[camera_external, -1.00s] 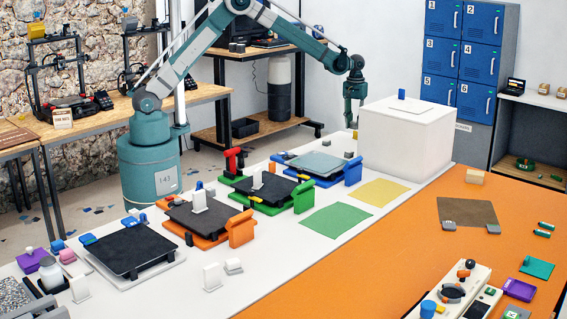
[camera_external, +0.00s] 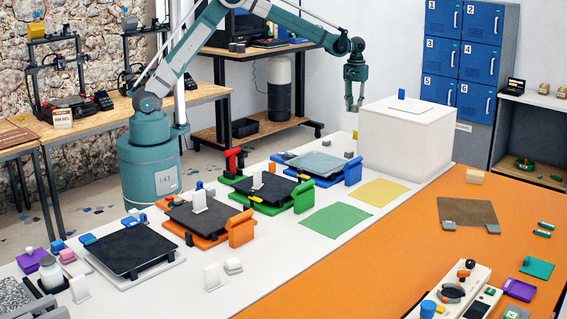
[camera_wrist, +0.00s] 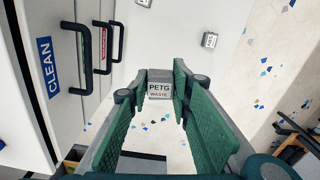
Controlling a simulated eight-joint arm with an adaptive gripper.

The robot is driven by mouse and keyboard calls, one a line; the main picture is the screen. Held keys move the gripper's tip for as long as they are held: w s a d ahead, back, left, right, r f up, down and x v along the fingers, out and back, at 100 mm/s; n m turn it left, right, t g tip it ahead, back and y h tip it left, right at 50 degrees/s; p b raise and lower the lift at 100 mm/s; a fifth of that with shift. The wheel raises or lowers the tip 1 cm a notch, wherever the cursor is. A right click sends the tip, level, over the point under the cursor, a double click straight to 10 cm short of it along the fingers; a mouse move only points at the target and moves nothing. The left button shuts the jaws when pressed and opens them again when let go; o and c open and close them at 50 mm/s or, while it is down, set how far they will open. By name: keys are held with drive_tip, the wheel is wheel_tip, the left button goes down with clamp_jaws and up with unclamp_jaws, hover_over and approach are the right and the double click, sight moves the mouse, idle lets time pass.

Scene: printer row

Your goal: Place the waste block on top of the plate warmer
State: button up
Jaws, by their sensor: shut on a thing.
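My gripper (camera_external: 354,108) hangs above the back edge of the white worktop, left of the large white box. In the wrist view its green fingers (camera_wrist: 160,92) are closed on a small grey block marked "PETG WASTE" (camera_wrist: 159,86). The block sits at the fingertips, clear of the worktop. In the outside view it is too small to make out clearly. No readable label marks the plate warmer. A dark flat plate on a white base (camera_external: 130,251) at the front left may be it, but I cannot tell.
A white box (camera_external: 405,140) stands right of my gripper with a small blue piece (camera_external: 401,94) on top. Blue (camera_external: 318,166), green (camera_external: 268,192) and orange (camera_external: 205,218) plate units line the worktop. A drawer label "CLEAN" (camera_wrist: 47,67) and black handles show in the wrist view.

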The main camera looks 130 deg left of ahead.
sight(355, 105)
wheel_tip(355, 105, up, 14)
drive_tip(key=w+d+r+m, duration=0.1)
drive_tip(key=w+d+m, duration=0.1)
drive_tip(key=w+d, duration=0.85)
drive_tip(key=w+d+m, duration=0.3)
drive_tip(key=w+d, duration=0.4)
drive_tip(key=d, duration=0.7)
drive_tip(key=w+d+m+p, duration=0.15)
drive_tip(key=w+d, duration=0.25)
drive_tip(key=d, duration=1)
drive_tip(key=w+d+m, duration=0.3)
drive_tip(key=w+d, duration=0.1)
drive_tip(key=d, duration=1)
drive_tip(key=s+d+m, duration=0.2)
drive_tip(key=d+m, duration=0.3)
drive_tip(key=d, duration=1.8)
drive_tip(key=s+d+f+m, duration=0.1)
drive_tip(key=s+d+m, duration=0.3)
drive_tip(key=d, duration=0.8)
drive_tip(key=s+d+m, duration=0.1)
drive_tip(key=s+d, duration=0.5)
drive_tip(key=d, duration=0.5)
wheel_tip(355, 105, down, 18)
